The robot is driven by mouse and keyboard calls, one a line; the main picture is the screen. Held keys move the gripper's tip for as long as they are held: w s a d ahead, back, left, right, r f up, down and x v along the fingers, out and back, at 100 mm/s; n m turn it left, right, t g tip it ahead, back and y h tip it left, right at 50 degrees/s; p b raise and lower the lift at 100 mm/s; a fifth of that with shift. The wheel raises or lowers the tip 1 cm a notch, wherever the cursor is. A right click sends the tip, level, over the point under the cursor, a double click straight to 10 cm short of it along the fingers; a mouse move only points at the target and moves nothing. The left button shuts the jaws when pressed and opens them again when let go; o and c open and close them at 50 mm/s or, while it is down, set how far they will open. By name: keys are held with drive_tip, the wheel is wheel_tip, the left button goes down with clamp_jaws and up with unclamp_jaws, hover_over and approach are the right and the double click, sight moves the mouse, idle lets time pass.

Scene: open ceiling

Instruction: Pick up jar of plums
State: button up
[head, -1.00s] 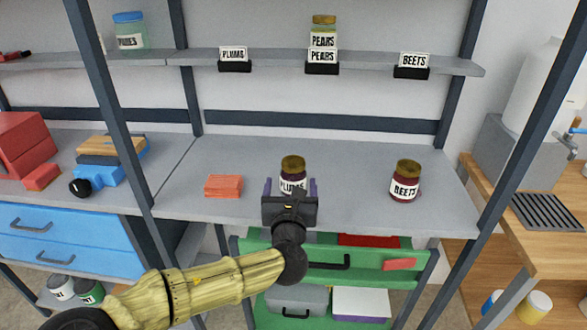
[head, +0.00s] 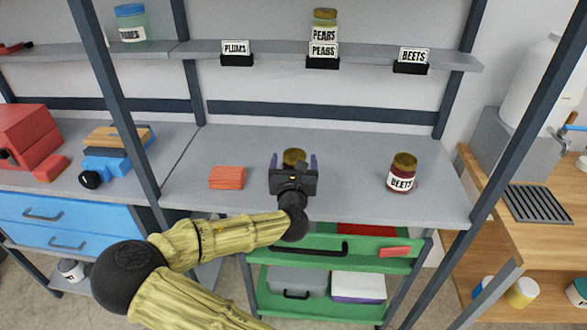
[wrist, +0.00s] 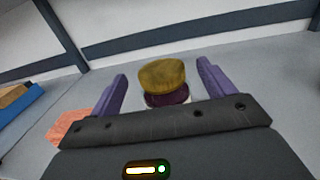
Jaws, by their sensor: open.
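The jar of plums (head: 294,156) stands upright on the grey worktop, mostly hidden behind my gripper in the head view; only its gold lid shows there. In the wrist view the jar (wrist: 163,78) shows its gold lid and a strip of dark purple contents between my fingers. My gripper (head: 294,160) is open, with one purple finger on each side of the jar. In the wrist view the fingers of my gripper (wrist: 164,85) show gaps to the lid on both sides. The jar's label is hidden now.
A beets jar (head: 402,173) stands to the right on the worktop, and orange-red blocks (head: 226,177) lie to the left. The shelf above (head: 275,56) holds a pears jar (head: 324,27) and label stands, including a plums label (head: 236,47). A green drawer unit (head: 345,263) is below.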

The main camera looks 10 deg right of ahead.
sight(295, 149)
drive_tip(key=shift+d, duration=0.15)
drive_tip(key=x, duration=0.4)
drive_tip(key=shift+f, duration=0.3)
drive_tip(key=shift+w, duration=0.6)
drive_tip(key=c, duration=1.5)
drive_tip(key=shift+r, duration=0.1)
wheel_tip(295, 149, up, 10)
drive_tip(key=shift+f+p, duration=0.1)
drive_tip(key=shift+p, duration=0.6)
